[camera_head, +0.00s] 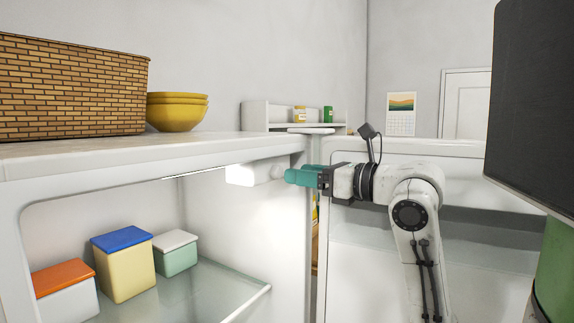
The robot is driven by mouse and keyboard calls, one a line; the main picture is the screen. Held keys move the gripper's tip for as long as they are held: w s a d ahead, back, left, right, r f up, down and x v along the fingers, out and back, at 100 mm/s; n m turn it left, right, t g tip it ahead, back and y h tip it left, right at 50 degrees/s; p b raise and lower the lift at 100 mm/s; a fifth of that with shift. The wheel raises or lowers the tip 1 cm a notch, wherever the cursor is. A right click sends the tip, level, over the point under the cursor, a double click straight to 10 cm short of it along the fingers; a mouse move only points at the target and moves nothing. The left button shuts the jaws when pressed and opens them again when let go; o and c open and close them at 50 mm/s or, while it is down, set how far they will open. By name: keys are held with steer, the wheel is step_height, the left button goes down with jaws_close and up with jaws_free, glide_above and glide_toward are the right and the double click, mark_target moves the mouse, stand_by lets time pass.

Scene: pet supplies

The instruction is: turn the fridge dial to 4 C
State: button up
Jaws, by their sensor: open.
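The fridge (95,166) stands open on the left, with its lit interior facing me. A white housing (241,175) sits under the ceiling at the inner right wall. A small pale round part (275,171), apparently the dial, sticks out of its right side. My gripper (289,176) reaches in from the right with teal fingers, open, its tips at this part. I cannot tell whether the fingers touch it or stand around it. The dial's marks and its setting are not readable from here.
Lidded boxes in orange (66,292), blue (123,264) and white-green (176,252) stand on the glass shelf (215,290). A wicker basket (72,88) and yellow bowls (177,111) are on top. The open fridge door (345,240) is behind my arm. A dark panel (535,95) blocks the upper right.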

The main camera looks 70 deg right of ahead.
mark_target(280, 172)
steer(key=shift+p+x, duration=0.7)
steer(key=shift+x, duration=1.6)
steer(key=c, duration=1)
steer(key=shift+f+b, duration=0.15)
steer(key=shift+b, duration=0.2)
steer(key=shift+c, duration=0.2)
